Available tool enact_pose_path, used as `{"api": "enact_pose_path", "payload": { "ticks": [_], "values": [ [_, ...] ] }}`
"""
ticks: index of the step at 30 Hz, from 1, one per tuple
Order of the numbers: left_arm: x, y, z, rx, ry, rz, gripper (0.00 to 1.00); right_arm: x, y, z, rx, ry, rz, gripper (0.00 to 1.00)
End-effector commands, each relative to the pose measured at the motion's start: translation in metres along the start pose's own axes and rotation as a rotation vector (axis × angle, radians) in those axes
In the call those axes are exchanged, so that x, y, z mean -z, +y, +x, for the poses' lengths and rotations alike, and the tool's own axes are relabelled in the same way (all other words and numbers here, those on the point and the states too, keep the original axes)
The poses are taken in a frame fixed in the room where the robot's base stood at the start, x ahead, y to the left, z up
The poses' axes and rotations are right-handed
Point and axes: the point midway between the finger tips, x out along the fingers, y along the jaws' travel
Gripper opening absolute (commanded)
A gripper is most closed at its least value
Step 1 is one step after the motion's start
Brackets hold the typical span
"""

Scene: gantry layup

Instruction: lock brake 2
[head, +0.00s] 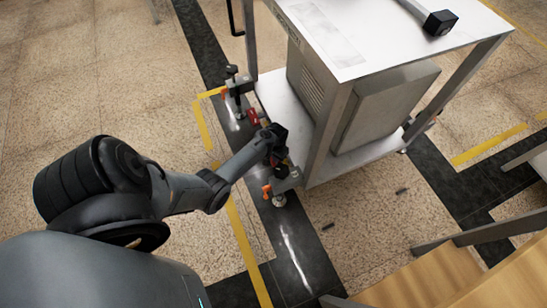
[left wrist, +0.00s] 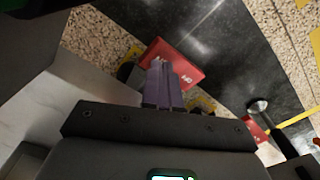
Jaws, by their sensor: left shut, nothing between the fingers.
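The grey-white cart (head: 340,85) carries small lever assemblies with red and orange parts along its left side. One assembly (head: 238,90) is at the far corner and another (head: 280,188) at the near corner. My left gripper (head: 277,150) is low beside the cart, close to the near assembly. In the left wrist view its fingers (left wrist: 163,85) are shut together and empty, in front of a red plate (left wrist: 175,64) with white marks. I cannot tell if they touch it. The marks are too small to read, so I cannot tell which brake it is.
A grey cabinet (head: 385,100) sits on the cart's lower shelf. Wooden steps (head: 440,280) stand at the lower right. A second red piece (left wrist: 254,130) shows in the left wrist view. The floor at the left is clear.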

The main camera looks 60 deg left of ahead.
Motion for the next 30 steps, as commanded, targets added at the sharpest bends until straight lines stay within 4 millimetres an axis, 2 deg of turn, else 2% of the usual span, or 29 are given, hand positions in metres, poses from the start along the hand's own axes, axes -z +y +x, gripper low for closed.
{"api": "enact_pose_path", "payload": {
  "ticks": [30],
  "values": [
    [0.000, 0.000, 0.014, 0.000, 0.000, 0.000, 0.00, -0.004, 0.002, 0.009, -0.006, -0.001, -0.008, 0.65]
  ]
}}
